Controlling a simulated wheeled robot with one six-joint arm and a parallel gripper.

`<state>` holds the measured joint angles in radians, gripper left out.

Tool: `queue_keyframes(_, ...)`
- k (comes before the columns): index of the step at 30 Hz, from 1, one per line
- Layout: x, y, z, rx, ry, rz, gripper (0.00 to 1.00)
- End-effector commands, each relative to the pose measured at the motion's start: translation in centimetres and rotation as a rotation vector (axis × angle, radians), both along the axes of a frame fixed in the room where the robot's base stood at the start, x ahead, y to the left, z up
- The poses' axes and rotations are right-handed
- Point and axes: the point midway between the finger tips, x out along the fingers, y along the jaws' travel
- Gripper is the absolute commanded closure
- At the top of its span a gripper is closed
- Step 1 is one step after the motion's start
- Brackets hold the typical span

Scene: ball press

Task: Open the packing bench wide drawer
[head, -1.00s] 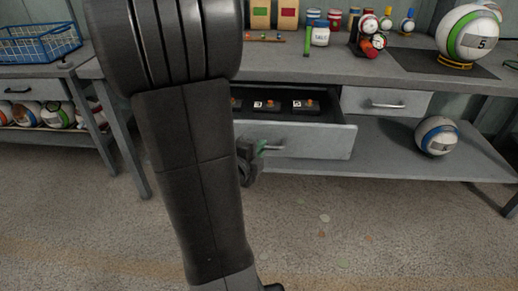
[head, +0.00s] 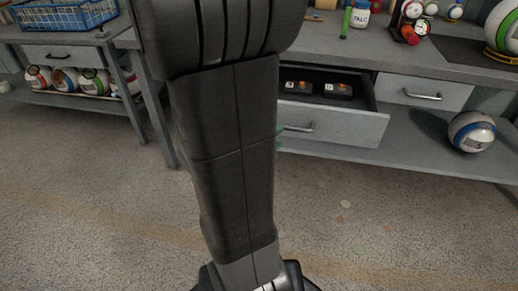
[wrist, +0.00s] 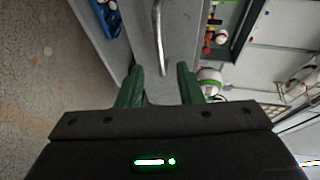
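The wide drawer (head: 345,131) of the packing bench stands pulled out in the head view, with small dark boxes (head: 331,88) in its dark interior. Its bar handle (head: 298,128) is on the grey front and shows in the wrist view (wrist: 158,38). My gripper (wrist: 160,72) is open, its two green fingers apart. The near end of the handle appears between or just beyond the fingertips; I cannot tell which, and I see no grip on it. In the head view my arm hides nearly all of the gripper and the drawer's left part.
A closed narrower drawer (head: 424,91) is to the right. A white and blue ball (head: 471,132) sits on the bench's lower shelf. Another bench with a blue wire basket (head: 68,13) stands at the left.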

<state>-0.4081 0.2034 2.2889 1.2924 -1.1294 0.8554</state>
Motion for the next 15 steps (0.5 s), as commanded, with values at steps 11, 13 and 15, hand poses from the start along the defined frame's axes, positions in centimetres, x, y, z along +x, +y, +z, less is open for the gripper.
queue_keyframes(11,-3.3,2.8,0.9,-0.001,0.001,0.005,0.67)
queue_keyframes(13,-3.8,3.2,1.0,0.0,0.0,0.004,0.67)
queue_keyframes(15,-4.3,3.6,1.1,0.001,0.001,0.004,0.67)
